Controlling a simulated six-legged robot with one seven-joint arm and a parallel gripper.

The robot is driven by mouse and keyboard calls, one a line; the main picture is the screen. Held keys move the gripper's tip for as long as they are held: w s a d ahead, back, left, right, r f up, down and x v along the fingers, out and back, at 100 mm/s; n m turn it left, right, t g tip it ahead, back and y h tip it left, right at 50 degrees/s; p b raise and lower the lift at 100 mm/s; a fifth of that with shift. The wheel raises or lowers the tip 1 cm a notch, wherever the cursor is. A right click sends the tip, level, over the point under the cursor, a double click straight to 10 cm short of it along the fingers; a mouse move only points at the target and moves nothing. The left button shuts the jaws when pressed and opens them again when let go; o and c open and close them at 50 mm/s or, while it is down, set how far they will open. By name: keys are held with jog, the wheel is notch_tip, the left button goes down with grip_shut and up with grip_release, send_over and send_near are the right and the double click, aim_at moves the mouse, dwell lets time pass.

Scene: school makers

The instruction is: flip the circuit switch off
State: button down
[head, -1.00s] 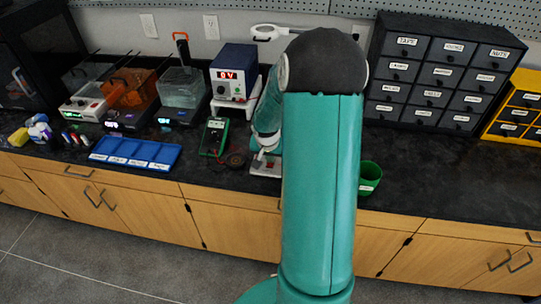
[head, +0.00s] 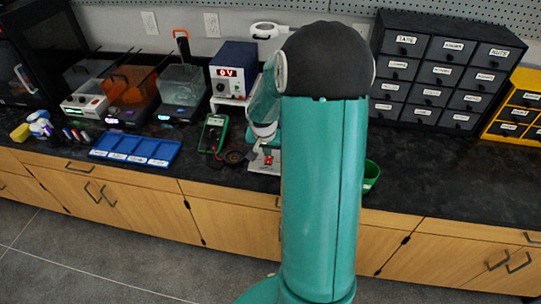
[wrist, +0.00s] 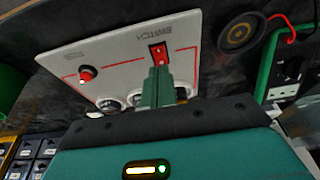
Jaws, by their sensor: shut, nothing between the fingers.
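The white circuit board (wrist: 120,62) fills the upper middle of the wrist view, with red printed lines. Its red rocker switch (wrist: 158,52) sits in a black frame beside the printed word SWITCH. A small red lamp (wrist: 86,73) stands on the board to the left. My gripper (wrist: 160,72) is shut and empty, its fingertips right at the lower edge of the switch; I cannot tell whether they touch it. The fingers partly hide round parts lower on the board. In the head view the board (head: 262,165) shows beside my arm, with the red switch (head: 268,160) visible.
A green multimeter (head: 213,133) and a blue tray (head: 135,149) lie left of the board. A power supply (head: 233,72) reading 0V stands behind. A green cup (head: 371,175) and a black drawer cabinet (head: 447,70) are to the right.

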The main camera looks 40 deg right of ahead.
jog(key=v, duration=1)
jog(key=shift+s+d, duration=0.1)
